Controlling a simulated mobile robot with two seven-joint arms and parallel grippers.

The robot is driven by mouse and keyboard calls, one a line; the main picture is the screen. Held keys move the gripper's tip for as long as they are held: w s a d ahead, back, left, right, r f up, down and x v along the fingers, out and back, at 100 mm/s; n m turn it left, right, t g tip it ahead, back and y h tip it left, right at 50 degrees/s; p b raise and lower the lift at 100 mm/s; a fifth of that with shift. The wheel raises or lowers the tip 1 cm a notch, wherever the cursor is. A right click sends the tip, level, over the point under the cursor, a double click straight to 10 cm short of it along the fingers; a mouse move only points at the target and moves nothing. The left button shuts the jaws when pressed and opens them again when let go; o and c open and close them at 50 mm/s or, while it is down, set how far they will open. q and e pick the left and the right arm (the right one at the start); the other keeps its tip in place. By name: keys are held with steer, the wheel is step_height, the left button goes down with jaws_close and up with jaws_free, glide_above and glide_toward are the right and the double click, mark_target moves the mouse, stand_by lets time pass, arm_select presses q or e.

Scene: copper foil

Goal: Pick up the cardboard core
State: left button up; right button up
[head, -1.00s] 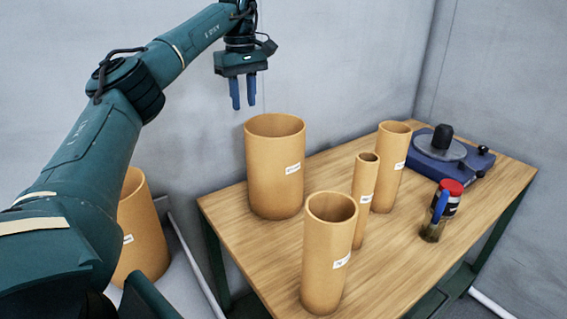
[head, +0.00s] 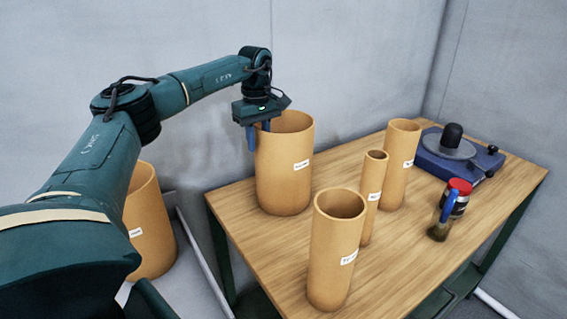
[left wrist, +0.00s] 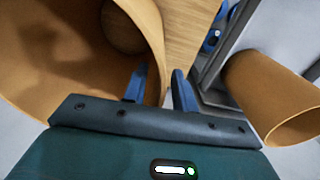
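Several tan cardboard cores with white labels are in the head view. The widest core on the table (head: 284,178) stands upright at the back left, and its open mouth fills the left of the left wrist view (left wrist: 60,65). My left gripper (head: 258,140) points down at this core's left rim. In the left wrist view its blue fingers (left wrist: 159,72) are apart, with the core's wall between them, one finger inside and one outside. Contact with the wall cannot be told. My right gripper is not in view.
A tall core (head: 335,255), a thin core (head: 373,200) and another core (head: 398,170) stand on the wooden table (head: 420,260). A blue turntable device (head: 470,165), a red-lidded jar (head: 460,187) and a blue-handled brush (head: 442,222) are at right. Another wide core (head: 150,225) stands left of the table.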

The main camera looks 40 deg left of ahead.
arm_select(q)
steer(key=shift+c, duration=0.2)
jaws_close()
steer(key=shift+r, duration=0.1)
stand_by(1.0)
